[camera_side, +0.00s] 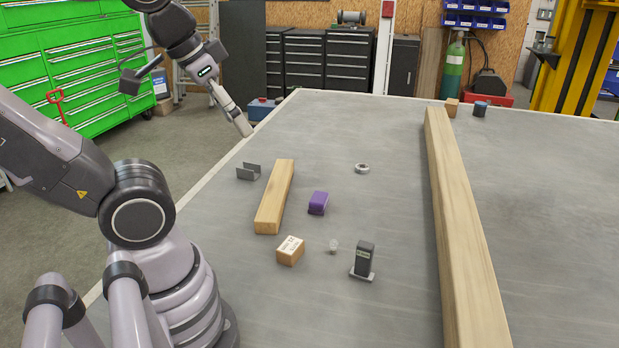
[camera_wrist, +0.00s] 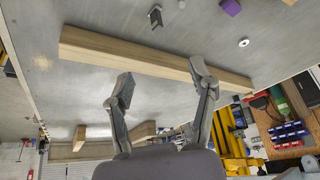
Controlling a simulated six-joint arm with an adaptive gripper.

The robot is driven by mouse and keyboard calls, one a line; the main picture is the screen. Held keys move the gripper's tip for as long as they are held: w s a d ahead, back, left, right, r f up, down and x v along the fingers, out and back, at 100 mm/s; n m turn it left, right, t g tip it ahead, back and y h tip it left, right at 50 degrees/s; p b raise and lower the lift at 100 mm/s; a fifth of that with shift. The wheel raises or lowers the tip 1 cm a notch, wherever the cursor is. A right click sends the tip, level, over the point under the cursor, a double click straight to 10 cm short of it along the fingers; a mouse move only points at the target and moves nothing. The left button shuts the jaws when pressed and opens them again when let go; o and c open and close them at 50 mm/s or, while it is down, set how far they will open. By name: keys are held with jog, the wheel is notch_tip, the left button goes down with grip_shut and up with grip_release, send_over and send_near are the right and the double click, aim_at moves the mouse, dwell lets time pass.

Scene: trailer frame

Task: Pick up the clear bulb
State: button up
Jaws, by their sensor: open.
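The clear bulb (camera_side: 333,246) is a tiny pale piece on the grey table, between a cardboard box and a dark upright block. In the wrist view a small pale spot at the top edge appears to be the bulb (camera_wrist: 181,4). My gripper (camera_side: 240,122) is at the upper left of the side view, far from the bulb. In the wrist view my gripper (camera_wrist: 163,82) has its two fingers wide apart, with nothing held between them. The bulb's fine shape is too small to make out.
Around the bulb are the cardboard box (camera_side: 290,251), dark block (camera_side: 364,259), purple block (camera_side: 318,203), metal ring (camera_side: 362,168), short wooden bar (camera_side: 275,196) and grey bracket (camera_side: 248,171). A long wooden beam (camera_side: 463,225) runs along the right. The table (camera_side: 390,310) is clear near the front.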

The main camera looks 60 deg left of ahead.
jog(key=w+a+f+m+g+y, duration=0.3)
jog(key=w+f+m+y, duration=0.2)
jog(key=f, duration=0.2)
jog(key=w+a+f+m+g+y, duration=0.2)
jog(key=w+f+m+g+y, duration=0.1)
jog(key=w+f+m+y, duration=0.3)
jog(key=w+d+f+m+t+y, duration=0.1)
jog(key=w+f+m+t, duration=0.1)
jog(key=f+m, duration=0.15)
jog(key=w+d+f+m+t+y, duration=0.1)
jog(key=w+d+f+m+t, duration=0.15)
jog(key=f, duration=0.25)
jog(key=m+t+h, duration=0.3)
jog(key=m+t, duration=0.2)
jog(key=m, duration=0.3)
send_near(333, 246)
jog(key=v, duration=0.3)
jog(key=shift+a+r, duration=0.1)
jog(key=shift+a, duration=0.1)
jog(key=shift+a+f+m, duration=0.15)
jog(key=shift+f+m, duration=0.15)
jog(key=x, duration=0.8)
jog(key=shift+x, duration=2.7)
jog(key=shift+w+r, duration=0.15)
jog(key=shift+w, duration=0.05)
jog(key=c, duration=0.9)
